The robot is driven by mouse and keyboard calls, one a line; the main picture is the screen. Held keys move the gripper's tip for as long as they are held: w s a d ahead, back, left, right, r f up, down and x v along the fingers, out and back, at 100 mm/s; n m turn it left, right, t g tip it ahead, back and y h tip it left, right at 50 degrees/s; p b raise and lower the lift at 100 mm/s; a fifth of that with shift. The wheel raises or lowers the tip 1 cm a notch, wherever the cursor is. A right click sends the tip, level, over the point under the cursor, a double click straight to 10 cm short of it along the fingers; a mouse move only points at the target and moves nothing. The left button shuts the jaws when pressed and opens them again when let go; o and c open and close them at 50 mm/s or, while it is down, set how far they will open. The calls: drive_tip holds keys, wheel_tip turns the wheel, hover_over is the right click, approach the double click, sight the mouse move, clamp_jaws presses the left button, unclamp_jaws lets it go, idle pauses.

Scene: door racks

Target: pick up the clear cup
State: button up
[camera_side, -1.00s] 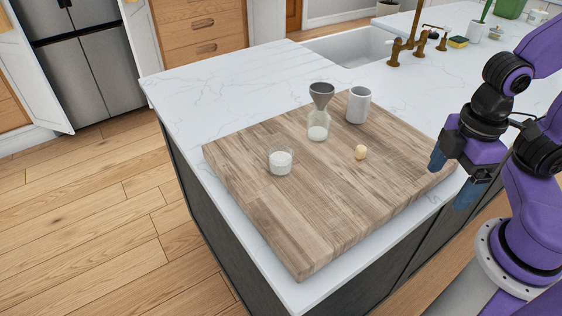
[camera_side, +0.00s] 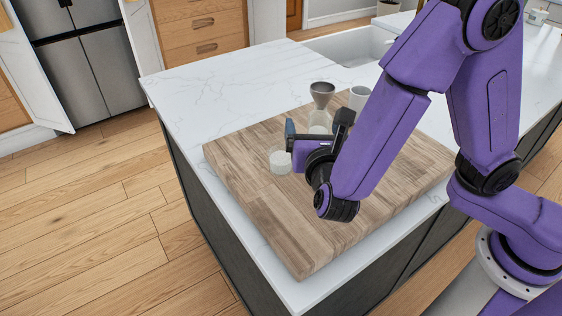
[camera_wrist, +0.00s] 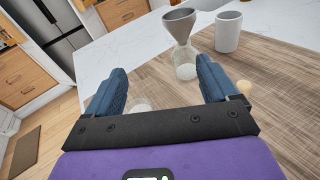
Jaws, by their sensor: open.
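The clear cup (camera_side: 280,160) holds something white and stands upright on the wooden board (camera_side: 235,180). In the side view it is just left of my gripper (camera_side: 291,140), which partly overlaps it. In the wrist view the cup (camera_wrist: 141,105) shows low between the two blue fingers, mostly hidden by the gripper's dark crossbar. My gripper (camera_wrist: 163,85) is open, with its fingers spread and nothing held. Whether a finger touches the cup cannot be told.
A glass flask (camera_wrist: 185,62) with a grey funnel (camera_wrist: 180,24) stands behind the cup. A white mug (camera_wrist: 228,34) is to its right. A small tan ball (camera_wrist: 244,87) is beside the right finger. The board's near left part is clear.

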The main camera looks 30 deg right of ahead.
drive_tip(key=a+n+t+y, duration=0.2)
drive_tip(key=a+n+t, duration=0.1)
drive_tip(key=a, duration=0.2)
approach(279, 146)
drive_tip(key=shift+r+x, duration=0.25)
drive_tip(key=shift+x, duration=0.85)
drive_tip(key=shift+w+f, duration=0.15)
drive_tip(key=shift+f, duration=0.1)
drive_tip(key=shift+x, duration=3.65)
drive_tip(key=c, duration=1.2)
